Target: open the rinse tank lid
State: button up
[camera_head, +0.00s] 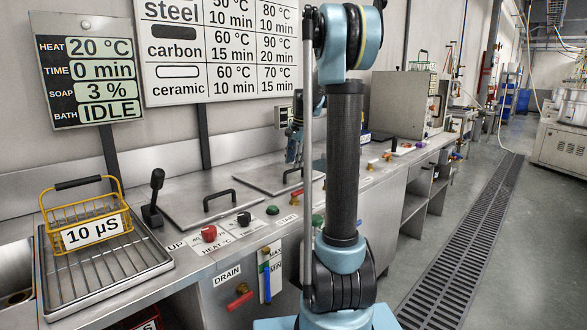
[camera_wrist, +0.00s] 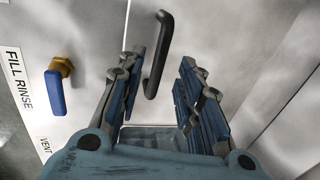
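The rinse tank lid is a flat steel plate (camera_head: 258,177), closed on the bench, with a black bar handle (camera_head: 292,173). In the wrist view the lid (camera_wrist: 225,35) fills the upper middle, and its black handle (camera_wrist: 160,50) runs up and down. My gripper (camera_wrist: 159,68) is open and empty. Its two blue-grey fingers stand apart, one to each side of the handle's lower part as seen; I cannot tell the height gap. In the head view my gripper (camera_head: 294,152) is over this lid, partly hidden behind my arm.
A second closed lid (camera_head: 185,203) lies to the left. Left of it are a black lever (camera_head: 154,192) and a yellow basket (camera_head: 85,222) on a drain tray. A blue valve (camera_wrist: 55,92) sits beside the FILL RINSE label.

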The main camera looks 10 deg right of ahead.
jog(key=shift+w+a+f, duration=0.1)
jog(key=shift+w+f, duration=0.05)
jog(key=shift+f, duration=0.65)
jog(key=shift+w+a+f, duration=0.1)
jog(key=shift+f, duration=0.65)
grip_shut()
